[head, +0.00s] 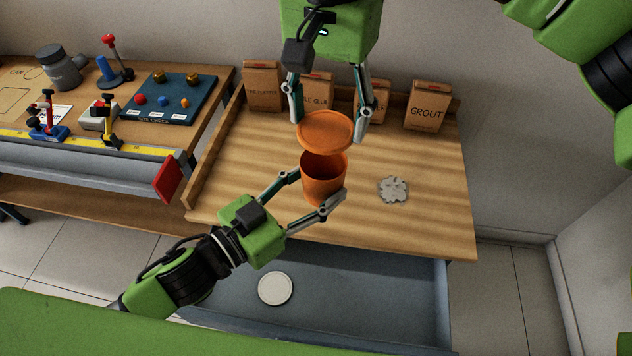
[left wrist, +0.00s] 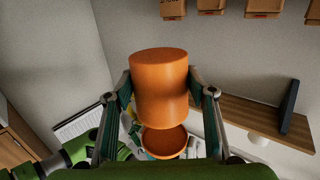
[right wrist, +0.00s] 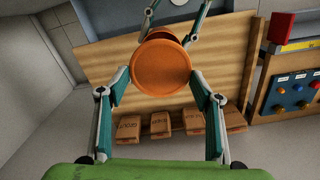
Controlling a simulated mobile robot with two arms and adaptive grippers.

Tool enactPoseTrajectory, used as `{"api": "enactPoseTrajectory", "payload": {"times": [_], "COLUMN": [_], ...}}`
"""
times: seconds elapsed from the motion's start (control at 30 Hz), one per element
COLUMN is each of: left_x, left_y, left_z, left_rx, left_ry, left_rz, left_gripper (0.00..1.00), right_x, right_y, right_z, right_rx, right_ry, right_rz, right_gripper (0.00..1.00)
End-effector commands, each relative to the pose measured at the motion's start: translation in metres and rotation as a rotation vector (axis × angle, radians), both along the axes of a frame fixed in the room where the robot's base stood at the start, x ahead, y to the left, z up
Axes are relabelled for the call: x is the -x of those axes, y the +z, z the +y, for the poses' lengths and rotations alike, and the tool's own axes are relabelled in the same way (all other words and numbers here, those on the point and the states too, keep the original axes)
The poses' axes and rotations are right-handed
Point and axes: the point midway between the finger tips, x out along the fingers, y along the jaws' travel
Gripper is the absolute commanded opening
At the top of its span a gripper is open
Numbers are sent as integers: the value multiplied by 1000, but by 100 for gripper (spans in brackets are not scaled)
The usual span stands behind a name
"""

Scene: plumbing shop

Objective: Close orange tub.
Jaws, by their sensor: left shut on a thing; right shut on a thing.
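The orange tub (head: 323,188) is open at the top, and its dark inside shows in the head view. My left gripper (head: 322,185) is shut around its sides, and the tub (left wrist: 160,90) also fills the middle of the left wrist view. The round orange lid (head: 325,131) is above and slightly behind the tub's mouth, apart from it and tilted. My right gripper (head: 328,128) is shut on the lid's edges from above. The lid (right wrist: 160,68) hides most of the tub in the right wrist view.
Several cardboard boxes, one a grout box (head: 426,106), stand along the bench's back. A grey crumpled patch (head: 393,189) lies on the wooden bench (head: 430,210). The drawer (head: 365,290) below is open with a white disc (head: 275,288). A tool bench (head: 75,90) is at left.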

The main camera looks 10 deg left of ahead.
Motion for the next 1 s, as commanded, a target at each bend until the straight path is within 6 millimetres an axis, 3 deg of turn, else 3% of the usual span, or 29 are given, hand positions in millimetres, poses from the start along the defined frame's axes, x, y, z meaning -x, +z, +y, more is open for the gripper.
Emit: {"api": "enactPoseTrajectory", "payload": {"times": [0.47, 1.0], "left_x": [0, 0], "left_y": [0, 0], "left_z": [0, 0], "left_rx": [1, 1], "left_ry": [0, 0], "left_rz": [-1, -1], "left_gripper": [17, 17], "right_x": [1, 1], "right_y": [-2, -40], "right_z": [2, 2], "right_rx": [0, -2], "right_ry": [-3, -4], "right_rz": [1, 2], "right_gripper": [49, 49]}}
